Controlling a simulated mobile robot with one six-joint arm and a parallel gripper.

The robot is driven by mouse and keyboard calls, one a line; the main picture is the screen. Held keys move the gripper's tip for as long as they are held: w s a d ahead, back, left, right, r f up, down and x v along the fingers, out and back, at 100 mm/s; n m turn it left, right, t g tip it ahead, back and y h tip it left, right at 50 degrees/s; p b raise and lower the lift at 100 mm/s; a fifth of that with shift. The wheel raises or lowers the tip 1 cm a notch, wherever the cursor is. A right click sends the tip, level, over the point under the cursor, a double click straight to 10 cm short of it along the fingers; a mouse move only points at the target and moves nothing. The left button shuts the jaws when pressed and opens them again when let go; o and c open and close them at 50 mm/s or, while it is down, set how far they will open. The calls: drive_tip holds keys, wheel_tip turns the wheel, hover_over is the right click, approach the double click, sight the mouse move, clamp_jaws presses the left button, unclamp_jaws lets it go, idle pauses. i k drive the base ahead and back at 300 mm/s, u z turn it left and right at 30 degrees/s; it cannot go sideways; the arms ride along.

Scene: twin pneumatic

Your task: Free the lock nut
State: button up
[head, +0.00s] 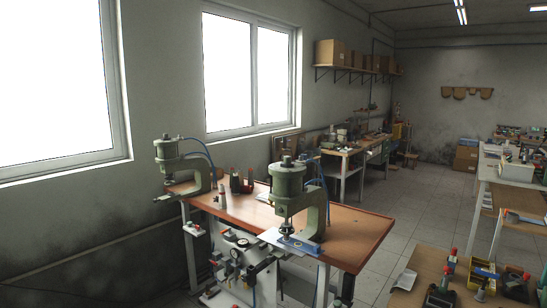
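Two green pneumatic presses stand on a wooden-topped bench (345,225). The nearer press (289,184) is at the bench's right half, and the farther press (167,150) is at its left end. Each has a cylinder on a C-shaped frame, with a blue hose behind. A small dark stud or nut (286,160) tops the nearer cylinder. I cannot tell which part is the lock nut; such detail is too small here. A blue plate (297,244) lies under the nearer press. My gripper is not in view.
Gauges and valves (240,262) fill the space below the bench top. Small bottles (235,183) stand between the presses. A second table (430,270) with trays and red-capped items is at the lower right. Tiled floor (400,205) lies open between the tables.

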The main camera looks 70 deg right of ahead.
sight(282, 165)
drive_tip(key=z, duration=0.3)
drive_tip(key=i, duration=1)
drive_tip(key=z, duration=0.45)
